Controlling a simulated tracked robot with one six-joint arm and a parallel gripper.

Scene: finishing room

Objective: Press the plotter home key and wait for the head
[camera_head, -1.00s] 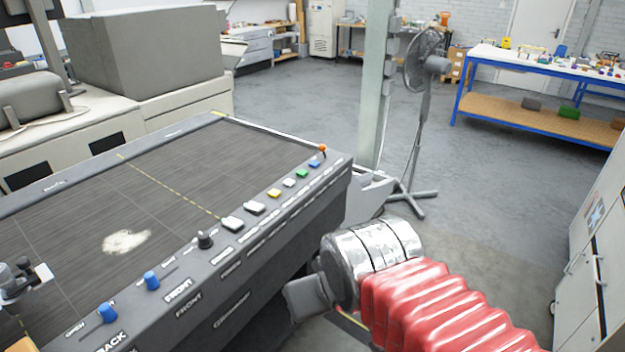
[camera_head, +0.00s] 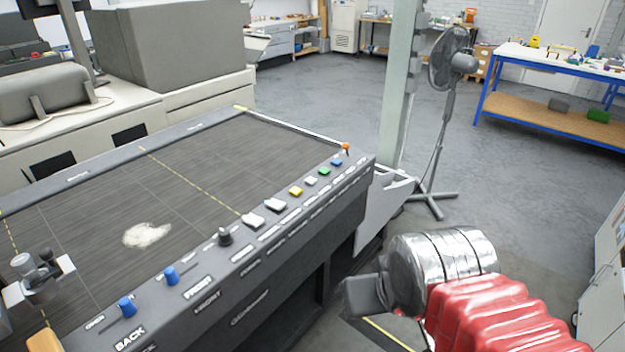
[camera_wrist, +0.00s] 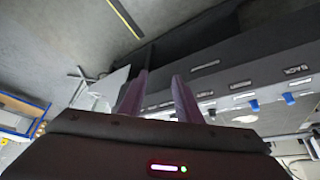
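The plotter (camera_head: 200,150) has a dark flat bed, with a control strip along its near edge. The strip holds two white keys (camera_head: 252,220), a yellow key (camera_head: 295,191), a smaller white key (camera_head: 311,180), a green key (camera_head: 324,170) and a blue key (camera_head: 336,161). I cannot read which is home. A carriage, seemingly the plotter head (camera_head: 40,278), stands at the bed's left. My gripper (camera_head: 362,297) is in front of the plotter, below the key strip and touching no key. In the wrist view its two purple fingers (camera_wrist: 158,76) are apart with nothing between.
A black knob (camera_head: 224,237), two blue knobs (camera_head: 171,275) and an orange-topped stick (camera_head: 346,147) also stand on the strip. A fan (camera_head: 447,75) and a pale post (camera_head: 402,90) are behind the plotter's right end. A grey cabinet (camera_head: 605,270) stands at right. Floor between is clear.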

